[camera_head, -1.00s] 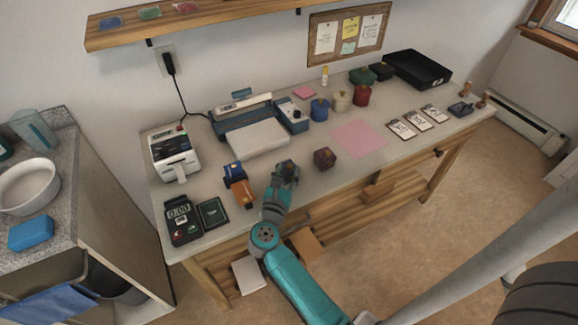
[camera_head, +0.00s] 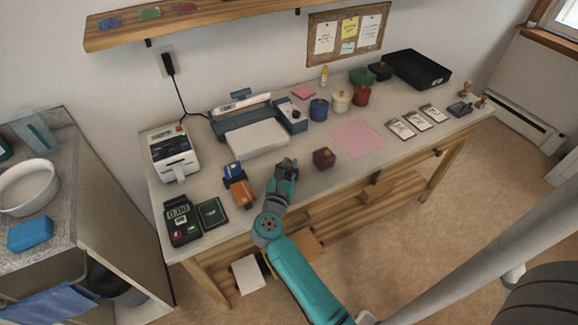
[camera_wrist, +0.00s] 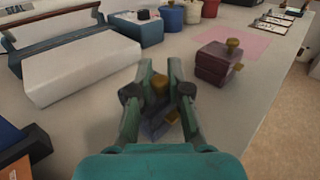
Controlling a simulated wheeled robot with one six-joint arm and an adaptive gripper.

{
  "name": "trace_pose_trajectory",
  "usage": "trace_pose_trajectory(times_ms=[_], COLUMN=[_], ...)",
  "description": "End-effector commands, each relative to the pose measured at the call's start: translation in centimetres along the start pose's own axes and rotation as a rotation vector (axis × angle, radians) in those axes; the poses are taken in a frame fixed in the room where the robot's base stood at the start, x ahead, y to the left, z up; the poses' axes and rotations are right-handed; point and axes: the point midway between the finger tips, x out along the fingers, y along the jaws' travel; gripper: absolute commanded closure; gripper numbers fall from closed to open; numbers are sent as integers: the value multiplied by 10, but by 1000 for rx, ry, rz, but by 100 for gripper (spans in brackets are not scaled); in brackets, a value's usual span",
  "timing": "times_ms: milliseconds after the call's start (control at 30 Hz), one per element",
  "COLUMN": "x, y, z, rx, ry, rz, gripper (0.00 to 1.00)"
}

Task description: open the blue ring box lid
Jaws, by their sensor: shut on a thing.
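The blue ring box (camera_wrist: 154,129) shows in the wrist view as a small dark blue shape low between my fingers, with a brass clasp on its front. My gripper (camera_wrist: 160,80) is shut on this knob; in the head view my gripper (camera_head: 288,163) is over the front middle of the table. My fingers hide most of the box, so I cannot tell how far its lid is raised.
A dark red box (camera_head: 324,158) with a brass knob stands close to the right of my gripper. A blue and orange object (camera_head: 240,190) lies to the left. A white and blue machine (camera_head: 257,139) is behind. Bare tabletop lies between them.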

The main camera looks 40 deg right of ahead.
Motion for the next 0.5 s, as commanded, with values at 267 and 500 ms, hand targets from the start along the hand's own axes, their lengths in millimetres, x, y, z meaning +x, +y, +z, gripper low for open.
trace_pose_trajectory(times_ms=[267, 500], x=[2, 8], y=[3, 8], z=[4, 11], rx=[-48, -163], ry=[51, 168], rz=[-1, -1], gripper=[100, 100])
